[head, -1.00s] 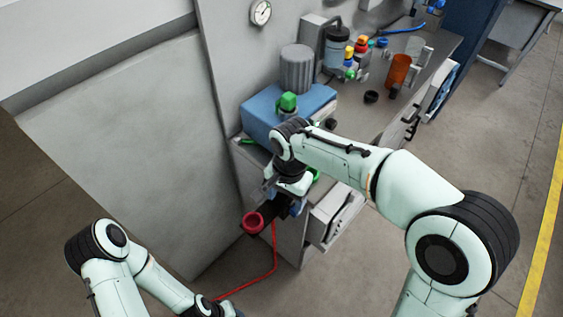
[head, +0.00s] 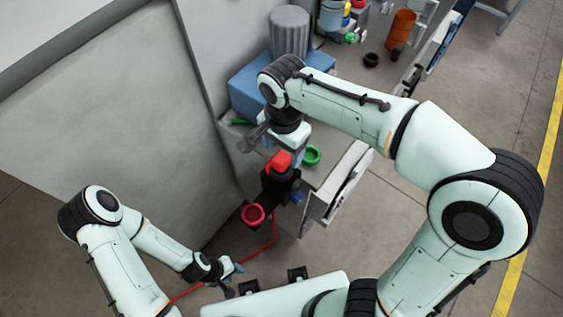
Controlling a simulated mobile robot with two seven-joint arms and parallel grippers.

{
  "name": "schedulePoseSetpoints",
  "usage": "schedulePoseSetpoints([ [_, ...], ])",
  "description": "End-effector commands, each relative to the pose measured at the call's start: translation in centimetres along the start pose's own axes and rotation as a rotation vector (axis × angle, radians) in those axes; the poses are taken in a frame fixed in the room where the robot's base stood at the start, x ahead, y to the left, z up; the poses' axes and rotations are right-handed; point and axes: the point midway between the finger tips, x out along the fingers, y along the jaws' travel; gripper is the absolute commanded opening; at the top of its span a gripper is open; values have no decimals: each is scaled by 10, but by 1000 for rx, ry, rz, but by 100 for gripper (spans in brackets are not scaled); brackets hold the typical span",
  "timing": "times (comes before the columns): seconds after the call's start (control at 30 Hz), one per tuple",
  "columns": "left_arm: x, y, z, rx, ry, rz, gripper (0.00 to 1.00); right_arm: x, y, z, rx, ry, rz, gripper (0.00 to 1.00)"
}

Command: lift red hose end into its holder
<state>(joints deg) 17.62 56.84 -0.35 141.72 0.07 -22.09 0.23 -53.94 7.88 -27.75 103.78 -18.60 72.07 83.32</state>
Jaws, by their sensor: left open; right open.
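The red hose end (head: 280,162) is a red block on top of a dark body, in the black bracket at the front of the bench. I cannot tell how deeply it is seated. The red hose (head: 274,236) hangs below the bracket and runs down to the floor at lower left. A red ring (head: 253,215) sits at the bracket's near left end. My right gripper (head: 274,146) is open just above the red block, apart from it as far as I can see. My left gripper (head: 232,275) is open and empty, low near the hose.
A green ring (head: 312,155) lies right of the bracket. A blue box (head: 255,92) and grey ribbed cylinder (head: 290,33) stand behind my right arm. An orange cylinder (head: 402,28) and black ring (head: 371,60) are further back. The floor at right is clear.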

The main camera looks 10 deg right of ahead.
Motion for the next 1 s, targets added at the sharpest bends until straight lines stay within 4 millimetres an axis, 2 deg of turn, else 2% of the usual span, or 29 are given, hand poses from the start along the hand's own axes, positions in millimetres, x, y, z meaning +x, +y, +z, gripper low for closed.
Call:
schedulePoseSetpoints([
  [0.33,5,-2,2,-1,-2,-1,43,46,-3,2,-2,0,3,68],
  [0.63,5,-2,2,-1,-3,-1,43,51,-3,2,-1,0,-1,68],
  [0.67,5,-2,2,-1,-3,-1,43,51,-3,2,-1,0,-1,62],
  [0.83,5,-2,2,-1,-3,-1,43,51,-3,2,-1,0,-1,6],
  [1.0,5,-2,2,-1,-3,-1,43,51,-3,2,-1,0,-1,6],
])
